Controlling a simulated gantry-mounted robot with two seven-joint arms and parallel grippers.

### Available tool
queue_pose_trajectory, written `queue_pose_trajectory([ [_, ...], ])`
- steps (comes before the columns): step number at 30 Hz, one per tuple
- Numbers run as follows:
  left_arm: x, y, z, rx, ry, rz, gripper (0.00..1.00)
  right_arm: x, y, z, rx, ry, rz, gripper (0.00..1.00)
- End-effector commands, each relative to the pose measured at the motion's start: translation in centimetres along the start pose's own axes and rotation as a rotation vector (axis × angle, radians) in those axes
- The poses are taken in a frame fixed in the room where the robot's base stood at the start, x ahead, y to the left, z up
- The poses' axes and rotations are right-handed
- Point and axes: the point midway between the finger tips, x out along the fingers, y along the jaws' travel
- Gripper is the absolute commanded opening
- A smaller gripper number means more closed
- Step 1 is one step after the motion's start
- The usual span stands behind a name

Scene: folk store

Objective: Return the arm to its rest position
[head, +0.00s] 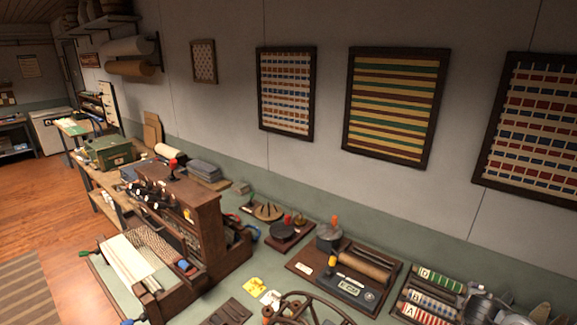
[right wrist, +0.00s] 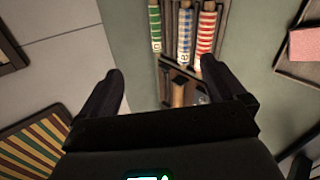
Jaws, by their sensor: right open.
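My right gripper (right wrist: 162,78) shows in the right wrist view with its two dark fingers spread wide. Nothing is held between them. Beyond the fingers is a rack with a green roll (right wrist: 155,28), a blue roll (right wrist: 186,32) and a red roll (right wrist: 207,30). The fingers look apart from the rolls. In the head view the same kind of striped rolls, with a green one (head: 440,280) at the back, lie at the lower right. Neither gripper can be made out in the head view, and my left gripper is not seen.
A wooden loom (head: 190,220) stands at the left of the green bench. A wooden board with a brown roller (head: 365,265) sits right of centre. A dark spoked wheel (head: 300,305) is at the front edge. Framed textiles (head: 398,105) hang on the wall behind.

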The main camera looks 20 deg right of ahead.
Motion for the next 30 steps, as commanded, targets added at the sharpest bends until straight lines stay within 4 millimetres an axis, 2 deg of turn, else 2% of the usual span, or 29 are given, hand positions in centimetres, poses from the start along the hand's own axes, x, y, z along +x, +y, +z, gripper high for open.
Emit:
queue_pose_trajectory([
  [1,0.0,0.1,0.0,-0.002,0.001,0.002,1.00,-0.1,0.9,1.9,0.122,-0.093,0.019,0.97],
  [5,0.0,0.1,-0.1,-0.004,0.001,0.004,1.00,-1.1,1.9,6.6,0.432,-0.308,0.050,0.97],
  [8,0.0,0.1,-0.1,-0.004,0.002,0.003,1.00,-2.2,1.6,9.5,0.657,-0.453,0.059,0.97],
  [9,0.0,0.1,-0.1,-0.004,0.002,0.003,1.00,-2.5,0.3,9.3,0.696,-0.475,0.047,0.97],
  [14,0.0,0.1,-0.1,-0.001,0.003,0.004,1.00,-3.2,-6.7,4.3,0.614,-0.381,-0.041,0.97],
  [17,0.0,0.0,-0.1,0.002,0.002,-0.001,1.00,-4.5,-11.5,1.4,0.577,-0.323,-0.105,0.97],
  [20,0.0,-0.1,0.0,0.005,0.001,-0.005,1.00,-6.7,-17.1,-1.6,0.547,-0.256,-0.186,0.97],
  [23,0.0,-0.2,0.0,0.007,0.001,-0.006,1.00,-10.1,-23.1,-4.5,0.526,-0.181,-0.284,0.97],
  [24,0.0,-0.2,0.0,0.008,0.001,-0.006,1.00,-11.8,-25.5,-5.5,0.524,-0.149,-0.326,0.97],
  [27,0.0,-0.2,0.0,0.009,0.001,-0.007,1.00,-16.4,-30.3,-7.3,0.531,-0.079,-0.426,0.97],
  [30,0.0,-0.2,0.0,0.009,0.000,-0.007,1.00,-20.8,-33.8,-8.5,0.552,-0.021,-0.514,0.97],
])
